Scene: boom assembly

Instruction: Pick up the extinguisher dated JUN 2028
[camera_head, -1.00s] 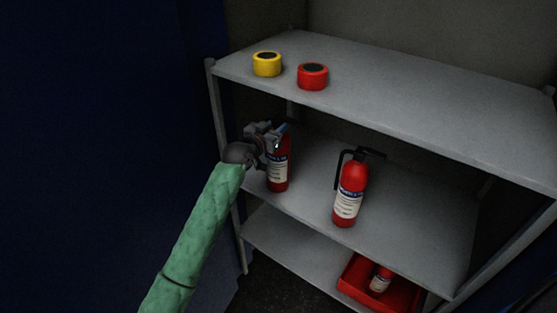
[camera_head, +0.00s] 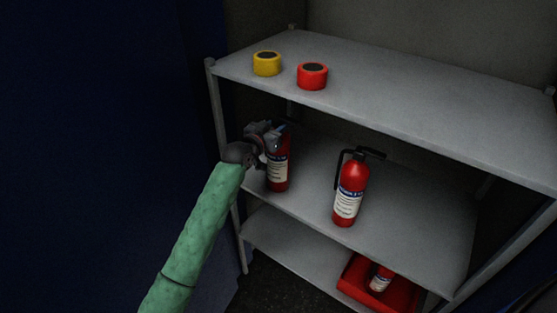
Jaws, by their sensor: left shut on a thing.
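A red extinguisher (camera_head: 279,172) with a pale label stands upright at the left of the middle shelf. My left gripper (camera_head: 272,137) is at its upper part and shut on it; the gripper hides much of its top. A second red extinguisher (camera_head: 350,190) with a black handle and hose stands upright to the right on the same shelf, apart from the gripper. A third extinguisher (camera_head: 381,278) lies in a red bin on the bottom shelf, partly hidden. The dates on the labels are too small to read. My right gripper is not in view.
The grey shelf unit has a top board (camera_head: 400,95) close above the held extinguisher. A yellow tape roll (camera_head: 267,64) and a red tape roll (camera_head: 312,76) sit on it. A post (camera_head: 219,115) stands at the left. The red bin (camera_head: 352,285) is below. The middle shelf's right side is clear.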

